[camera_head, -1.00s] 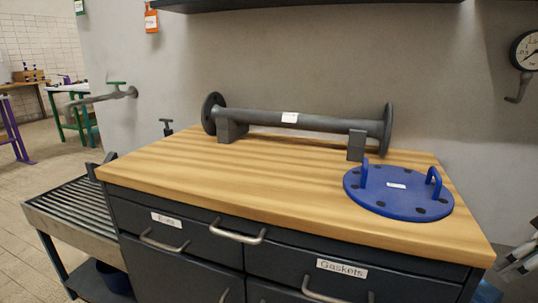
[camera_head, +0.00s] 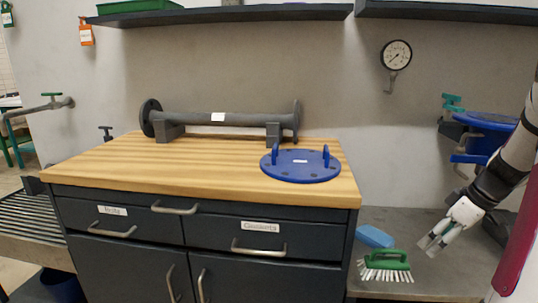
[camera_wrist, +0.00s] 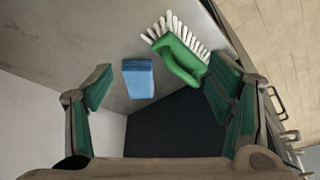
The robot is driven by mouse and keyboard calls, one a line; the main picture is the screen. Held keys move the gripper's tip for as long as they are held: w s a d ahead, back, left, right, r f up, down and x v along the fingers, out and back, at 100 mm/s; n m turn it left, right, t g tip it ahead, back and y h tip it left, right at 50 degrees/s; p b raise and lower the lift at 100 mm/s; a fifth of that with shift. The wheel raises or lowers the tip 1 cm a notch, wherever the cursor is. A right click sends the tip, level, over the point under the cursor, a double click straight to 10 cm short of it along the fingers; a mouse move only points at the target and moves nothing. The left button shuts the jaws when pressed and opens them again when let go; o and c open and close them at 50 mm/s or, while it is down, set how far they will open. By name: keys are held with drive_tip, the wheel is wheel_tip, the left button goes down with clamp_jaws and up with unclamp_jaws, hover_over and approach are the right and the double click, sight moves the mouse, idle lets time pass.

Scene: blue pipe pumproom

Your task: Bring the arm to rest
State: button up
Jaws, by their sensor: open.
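My gripper (camera_head: 437,238) hangs at the right of the head view, fingers pointing down and left above the grey low bench. In the wrist view its two green-padded fingers (camera_wrist: 160,100) stand wide apart with nothing between them held. A green scrub brush (camera_head: 386,266) with white bristles lies on the bench just left of the gripper; it also shows in the wrist view (camera_wrist: 182,60). A blue sponge (camera_head: 375,236) lies behind the brush and also shows in the wrist view (camera_wrist: 138,78). The gripper appears apart from both.
A wood-topped cabinet (camera_head: 150,174) stands left of the bench, carrying a grey flanged pipe (camera_head: 250,118) and a blue round cover (camera_head: 300,172). A blue flanged fitting (camera_head: 485,125) is close behind my arm. Dark shelves (camera_head: 230,14) and a gauge (camera_head: 396,54) are on the wall.

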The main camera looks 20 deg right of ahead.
drive_tip(key=w+a+r+g, duration=0.1)
drive_tip(key=a+r, duration=0.2)
drive_tip(key=a, duration=0.6)
drive_tip(key=a+r+g, duration=0.1)
drive_tip(key=a+r, duration=0.3)
drive_tip(key=a, duration=0.5)
drive_tip(key=w+a+r+g, duration=0.1)
drive_tip(key=a+r, duration=0.2)
drive_tip(key=a, duration=0.6)
drive_tip(key=s+a+m+g+h, duration=0.1)
drive_tip(key=s+a+m, duration=0.2)
drive_tip(key=s+a, duration=1.35)
wheel_tip(320, 180, up, 32)
drive_tip(key=s+d+t+p, duration=0.2)
drive_tip(key=t+p, duration=0.2)
drive_tip(key=p, duration=2.6)
drive_tip(key=shift+s+d+f, duration=0.2)
drive_tip(key=shift+d, duration=0.15)
